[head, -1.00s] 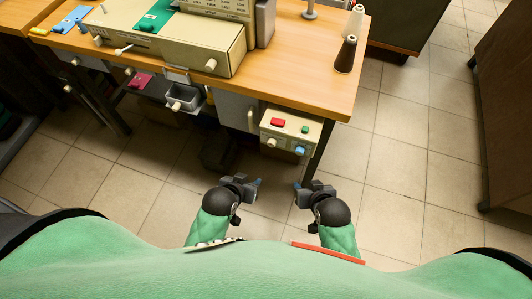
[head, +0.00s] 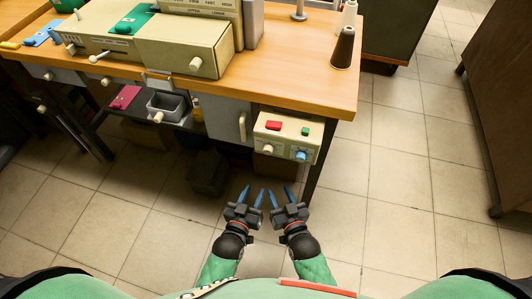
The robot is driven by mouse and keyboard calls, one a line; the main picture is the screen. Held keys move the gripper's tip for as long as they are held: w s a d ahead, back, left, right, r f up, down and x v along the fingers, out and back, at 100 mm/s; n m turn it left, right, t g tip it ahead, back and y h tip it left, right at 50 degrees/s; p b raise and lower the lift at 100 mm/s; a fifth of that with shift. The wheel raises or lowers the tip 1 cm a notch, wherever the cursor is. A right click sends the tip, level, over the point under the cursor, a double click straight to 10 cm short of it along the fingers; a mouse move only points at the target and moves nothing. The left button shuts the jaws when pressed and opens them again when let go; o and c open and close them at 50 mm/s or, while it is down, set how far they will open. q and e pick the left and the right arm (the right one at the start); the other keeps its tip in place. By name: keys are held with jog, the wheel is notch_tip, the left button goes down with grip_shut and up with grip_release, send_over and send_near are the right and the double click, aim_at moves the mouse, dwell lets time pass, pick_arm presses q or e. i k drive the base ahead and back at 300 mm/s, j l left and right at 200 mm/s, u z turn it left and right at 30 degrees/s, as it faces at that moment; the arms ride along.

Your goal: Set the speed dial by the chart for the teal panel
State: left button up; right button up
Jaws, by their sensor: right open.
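A cream control box (head: 286,135) hangs under the table's front right edge. It has a red button, a green button, a pale knob (head: 267,149) and a blue knob (head: 301,156); I cannot read which is the speed dial. A printed chart (head: 200,8) stands on the sewing machine, cut by the top edge, its text too small to read. A teal panel (head: 132,20) lies on the machine's left part. My left gripper (head: 252,195) and right gripper (head: 280,196) are both open and empty, side by side, below and in front of the box, apart from it.
The wooden table (head: 290,82) carries the cream machine (head: 185,45), a dark thread cone (head: 343,48) and a blue piece (head: 42,33). A grey bin (head: 167,105) and a magenta piece (head: 125,97) sit below. Dark cabinets stand at the right. Tiled floor is clear around my grippers.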

aim_at(268, 150)
jog(key=z, duration=0.55)
jog(key=k+j+z, duration=0.1)
jog(key=j+z, duration=0.25)
jog(key=k+j+z, duration=0.2)
jog(key=j+z, duration=0.2)
jog(key=k+j+z, duration=0.2)
jog(key=z, duration=0.15)
jog(key=k+j, duration=0.25)
jog(key=j, duration=0.1)
